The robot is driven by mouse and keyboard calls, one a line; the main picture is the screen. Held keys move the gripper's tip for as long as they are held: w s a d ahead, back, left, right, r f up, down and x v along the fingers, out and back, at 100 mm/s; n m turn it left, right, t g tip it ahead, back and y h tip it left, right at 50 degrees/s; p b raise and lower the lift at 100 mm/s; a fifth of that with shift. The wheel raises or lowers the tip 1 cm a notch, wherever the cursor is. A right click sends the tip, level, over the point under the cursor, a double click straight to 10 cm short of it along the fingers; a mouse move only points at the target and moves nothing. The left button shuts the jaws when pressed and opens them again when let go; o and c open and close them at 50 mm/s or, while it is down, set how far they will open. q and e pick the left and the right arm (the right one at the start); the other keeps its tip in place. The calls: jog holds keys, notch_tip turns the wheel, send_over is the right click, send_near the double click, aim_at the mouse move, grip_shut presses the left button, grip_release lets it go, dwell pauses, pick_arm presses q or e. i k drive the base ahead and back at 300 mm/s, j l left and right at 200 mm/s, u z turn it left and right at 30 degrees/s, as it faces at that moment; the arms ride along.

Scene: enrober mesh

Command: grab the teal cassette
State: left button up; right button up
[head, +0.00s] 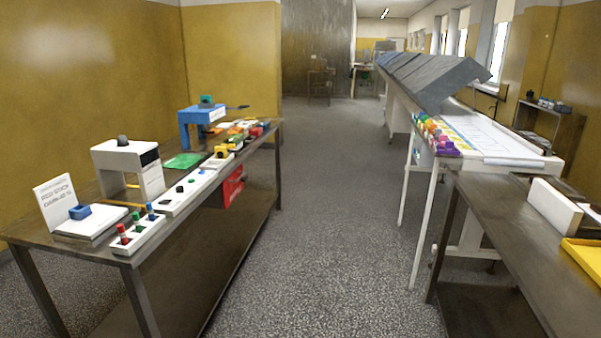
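A small teal-green piece (206,101) sits on top of the blue stand (190,124) at the far end of the left table. It is too small to tell whether it is the teal cassette. A flat green sheet or plate (183,160) lies on the same table, nearer than the blue stand. No other thing in view is clearly a teal cassette. Neither of my grippers is in view.
The left table (60,236) also bears a white stand (128,168), a sign (58,200), a blue block (80,211) and white racks (185,192). On the right are a long white-legged bench (515,160) and a dark table (500,215). The grey floor between (320,200) is clear.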

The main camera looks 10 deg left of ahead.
aim_at(204, 99)
jog(key=i+u, duration=0.1)
jog(key=i, duration=0.65)
jog(key=i+l+u, duration=0.1)
jog(key=i, duration=0.6)
jog(key=i+l+u, duration=0.1)
jog(key=i, duration=0.65)
jog(key=i+l+u, duration=0.2)
jog(key=i+u, duration=0.15)
jog(key=i+l+u, duration=0.35)
jog(key=i, duration=0.2)
jog(key=i+l+u, duration=0.3)
jog(key=i+l, duration=0.05)
jog(key=l, duration=0.1)
